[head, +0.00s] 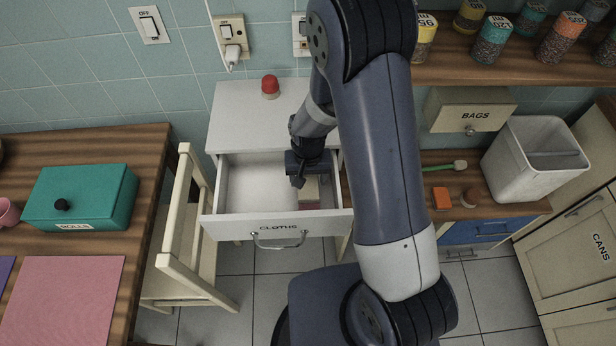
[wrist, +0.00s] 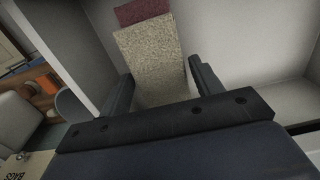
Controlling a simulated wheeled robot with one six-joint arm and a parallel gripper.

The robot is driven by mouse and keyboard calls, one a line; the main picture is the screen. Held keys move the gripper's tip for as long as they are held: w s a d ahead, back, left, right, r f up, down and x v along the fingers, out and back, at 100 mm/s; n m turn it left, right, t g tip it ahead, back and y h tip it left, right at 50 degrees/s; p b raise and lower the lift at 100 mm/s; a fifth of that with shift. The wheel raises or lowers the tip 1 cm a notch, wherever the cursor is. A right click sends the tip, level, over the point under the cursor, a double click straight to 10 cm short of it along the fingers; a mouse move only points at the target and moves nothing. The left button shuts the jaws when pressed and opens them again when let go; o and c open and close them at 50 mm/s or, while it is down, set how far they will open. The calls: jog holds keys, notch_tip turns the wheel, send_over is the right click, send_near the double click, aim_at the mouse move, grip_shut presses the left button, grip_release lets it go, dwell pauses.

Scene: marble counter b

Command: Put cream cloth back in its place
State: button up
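The cream cloth (wrist: 153,55) is a speckled, folded-looking piece inside the open drawer labelled CLOTHS (head: 245,187). It lies between the two fingers of my gripper (wrist: 160,75) in the wrist view. My gripper also shows in the head view (head: 303,178), pointing down into the right part of the drawer, with the cream cloth (head: 309,189) just below it. The fingers stand about a cloth's width apart, and I cannot tell whether they press on it. A dark red cloth (wrist: 143,11) lies right beside the cream one. My arm hides part of the drawer's right side.
A red-topped object (head: 270,85) stands on the cabinet top. A cream chair (head: 178,240) stands close left of the drawer. A teal box (head: 82,196) and a pink mat (head: 65,298) are on the left table. The drawer's left part is empty.

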aim_at(308, 181)
jog(key=shift+o, duration=1.3)
notch_tip(308, 181, up, 12)
jog(key=shift+r, duration=0.15)
jog(key=shift+c, duration=0.3)
dwell(0.5)
